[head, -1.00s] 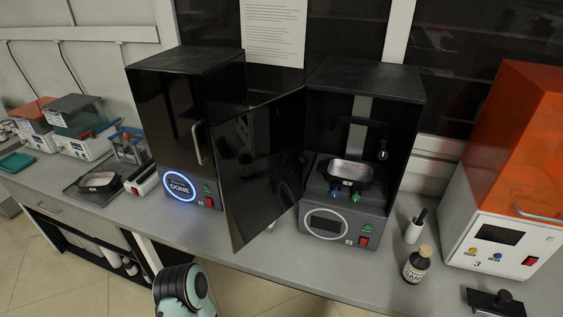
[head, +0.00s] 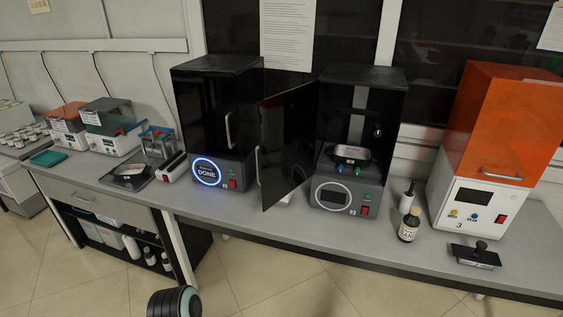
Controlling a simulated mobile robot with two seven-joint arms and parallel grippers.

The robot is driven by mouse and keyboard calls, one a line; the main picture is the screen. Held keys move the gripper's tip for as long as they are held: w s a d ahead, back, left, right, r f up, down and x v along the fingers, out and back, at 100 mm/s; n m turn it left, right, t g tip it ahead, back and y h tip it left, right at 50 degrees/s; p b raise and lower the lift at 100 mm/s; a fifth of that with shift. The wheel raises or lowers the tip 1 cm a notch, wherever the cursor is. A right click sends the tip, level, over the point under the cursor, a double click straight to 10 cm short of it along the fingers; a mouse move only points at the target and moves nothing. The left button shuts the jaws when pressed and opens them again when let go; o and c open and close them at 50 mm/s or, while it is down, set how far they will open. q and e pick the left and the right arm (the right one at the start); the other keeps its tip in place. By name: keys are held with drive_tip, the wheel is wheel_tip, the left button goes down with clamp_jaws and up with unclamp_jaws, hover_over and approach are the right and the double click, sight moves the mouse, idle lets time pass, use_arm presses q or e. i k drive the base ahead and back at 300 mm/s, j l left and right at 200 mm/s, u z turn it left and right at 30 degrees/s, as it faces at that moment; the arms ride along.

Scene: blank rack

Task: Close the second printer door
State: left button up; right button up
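The second printer (head: 362,83) is a black box with a dark screen in a white ring on its front. Its front is uncovered, showing a build plate and a tray (head: 347,153) inside. Its dark glossy door (head: 283,145) stands open, hinged at the printer's left side and sticking out toward me. The door's handle (head: 258,165) is on the free edge. Neither gripper is in view; only a rounded teal and black part of my arm shows at the bottom edge, well apart from the door.
A shut black printer (head: 205,115) with a lit "DONE" ring stands left of the door. The floor before the bench (head: 285,235) is clear.

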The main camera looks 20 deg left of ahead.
sight(285, 151)
drive_tip(key=k+z, duration=0.15)
drive_tip(key=z, duration=0.2)
drive_tip(key=k+z, duration=0.1)
drive_tip(key=z, duration=0.3)
drive_tip(key=k+l+z, duration=0.15)
drive_tip(key=z, duration=0.2)
drive_tip(key=j+z, duration=0.4)
drive_tip(key=j, duration=3.65)
drive_tip(key=k, duration=0.05)
